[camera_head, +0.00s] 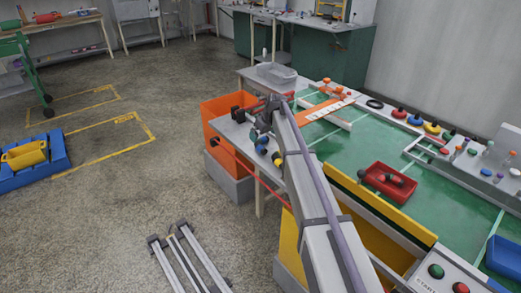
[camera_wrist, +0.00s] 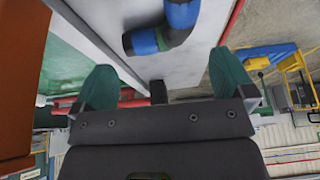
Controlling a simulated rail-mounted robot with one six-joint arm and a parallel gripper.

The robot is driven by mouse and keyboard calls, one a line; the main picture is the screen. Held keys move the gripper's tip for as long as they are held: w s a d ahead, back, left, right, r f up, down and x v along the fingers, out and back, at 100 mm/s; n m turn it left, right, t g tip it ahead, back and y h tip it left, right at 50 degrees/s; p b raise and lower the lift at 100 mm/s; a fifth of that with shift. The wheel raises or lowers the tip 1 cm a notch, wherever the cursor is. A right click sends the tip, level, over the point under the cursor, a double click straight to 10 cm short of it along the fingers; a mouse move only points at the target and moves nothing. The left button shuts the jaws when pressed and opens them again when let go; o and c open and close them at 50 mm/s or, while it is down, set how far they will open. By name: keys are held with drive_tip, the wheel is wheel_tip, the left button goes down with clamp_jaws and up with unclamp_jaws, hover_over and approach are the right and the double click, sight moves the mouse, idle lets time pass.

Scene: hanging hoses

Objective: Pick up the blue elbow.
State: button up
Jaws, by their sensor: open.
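The blue elbow (camera_wrist: 180,38) shows at the top of the wrist view, cut off by the frame edge. It is a bent pipe piece with blue ends and a dark middle, against a pale grey surface. In the head view, small blue and dark parts (camera_head: 262,139) show at the pale table's left edge, beside my arm; I cannot tell exactly which is the elbow. My gripper (camera_wrist: 162,80) is open in the wrist view, its two green-tipped fingers wide apart with nothing between them. The elbow lies beyond the fingertips, apart from them.
An orange bin (camera_head: 222,106) stands left of the table end. A clear tray (camera_head: 277,74) sits at the table's back. A red tray (camera_head: 387,181) with dark parts lies on the green bench (camera_head: 345,155).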

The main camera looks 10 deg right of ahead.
sight(260, 140)
drive_tip(key=b+x, duration=0.3)
drive_tip(key=x, duration=0.2)
drive_tip(key=shift+s+r, duration=0.1)
drive_tip(key=shift+r, duration=0.15)
drive_tip(key=c, duration=0.6)
drive_tip(key=shift+r, duration=0.1)
drive_tip(key=shift+c, duration=0.2)
